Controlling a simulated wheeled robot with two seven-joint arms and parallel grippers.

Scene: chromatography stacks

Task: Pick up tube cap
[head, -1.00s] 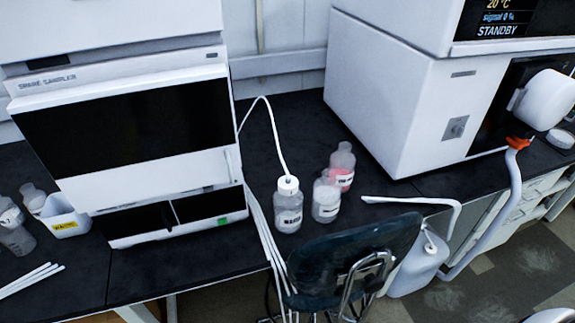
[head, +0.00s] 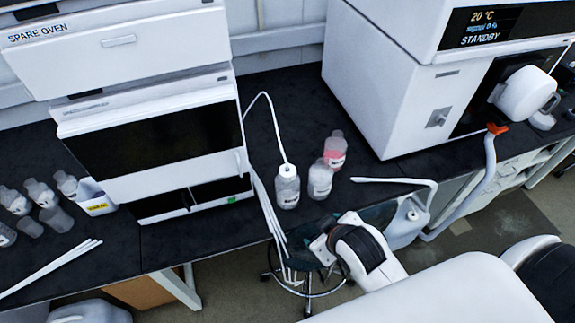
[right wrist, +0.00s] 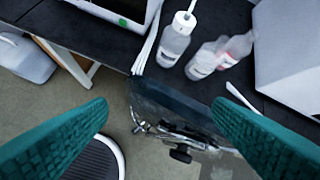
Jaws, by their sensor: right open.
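The tube cap (head: 287,170) is white and sits on top of a clear, labelled bottle (head: 287,192), with a thin white tube rising from it. The bottle stands upright near the bench's front edge. In the right wrist view, the cap (right wrist: 184,23) is at the top, above the space between my fingers. My right gripper (right wrist: 160,105) is open and empty, its two teal fingers spread wide, apart from the cap. In the head view, my right arm comes in from the lower right, with its wrist in front of the bench. My left gripper is not in view.
Two more bottles, one clear (head: 320,182) and one with pink liquid (head: 335,150), stand close to the right of the capped bottle. White instruments flank them. A dark stool (right wrist: 165,100) stands below the bench edge. Loose white tubes (head: 268,215) hang over the edge.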

